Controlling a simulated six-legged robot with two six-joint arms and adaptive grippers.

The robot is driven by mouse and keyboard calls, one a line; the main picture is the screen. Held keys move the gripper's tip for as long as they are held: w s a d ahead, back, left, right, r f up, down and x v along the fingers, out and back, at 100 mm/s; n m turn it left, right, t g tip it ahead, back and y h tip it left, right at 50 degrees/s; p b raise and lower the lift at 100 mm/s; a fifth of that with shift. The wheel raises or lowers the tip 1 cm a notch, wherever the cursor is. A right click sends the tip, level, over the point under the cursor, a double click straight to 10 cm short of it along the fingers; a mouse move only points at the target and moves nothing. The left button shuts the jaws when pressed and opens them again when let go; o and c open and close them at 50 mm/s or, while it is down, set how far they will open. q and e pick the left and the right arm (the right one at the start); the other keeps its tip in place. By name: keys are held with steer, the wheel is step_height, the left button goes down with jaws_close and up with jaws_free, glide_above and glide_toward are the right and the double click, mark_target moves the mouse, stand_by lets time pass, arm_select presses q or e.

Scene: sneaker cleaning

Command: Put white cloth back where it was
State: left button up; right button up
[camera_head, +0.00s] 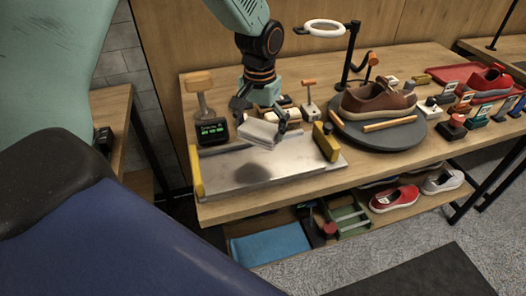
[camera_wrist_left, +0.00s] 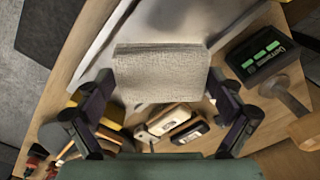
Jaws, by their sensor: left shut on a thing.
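The white cloth (camera_head: 258,133) is a folded pale pad held above the metal tray near the left end of the workbench. In the left wrist view the cloth (camera_wrist_left: 162,75) fills the space between the fingers. My left gripper (camera_head: 262,118) is shut on it, with one finger on each side. A dark shadow lies on the tray (camera_head: 290,168) below, so the cloth appears to be off its surface. My right gripper is not seen in either view.
Brushes (camera_wrist_left: 170,122) lie behind the tray, beside a dark display box (camera_head: 213,131) with green digits. A brown shoe (camera_head: 376,100) sits on a round grey turntable (camera_head: 385,138) to the right, near a ring lamp (camera_head: 324,28). Yellow blocks (camera_head: 326,142) stand at the tray's ends.

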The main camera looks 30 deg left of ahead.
mark_target(256, 128)
arm_select(q)
steer(key=f, duration=0.2)
steer(key=s+a+f, duration=0.1)
steer(key=f, duration=0.1)
steer(key=shift+a+f, duration=0.1)
steer(key=f, duration=0.1)
steer(key=d+f, duration=0.1)
steer(key=f, duration=0.1)
steer(key=shift+w+f+b, duration=0.2)
steer(key=shift+b, duration=0.15)
steer(key=shift+a+f, duration=0.1)
steer(key=shift+f, duration=0.15)
steer(key=shift+s+a, duration=0.1)
steer(key=shift+a, duration=0.2)
steer(key=o, duration=0.8)
steer(key=shift+d+f, duration=0.1)
steer(key=shift+d, duration=0.1)
steer(key=shift+o, duration=0.5)
steer(key=shift+d, duration=0.15)
steer(key=shift+a, duration=0.2)
step_height(256, 128, up, 11)
steer(key=shift+r+p, duration=0.1)
steer(key=shift+p, duration=0.5)
steer(key=shift+d+r, duration=0.15)
steer(key=shift+r, duration=0.4)
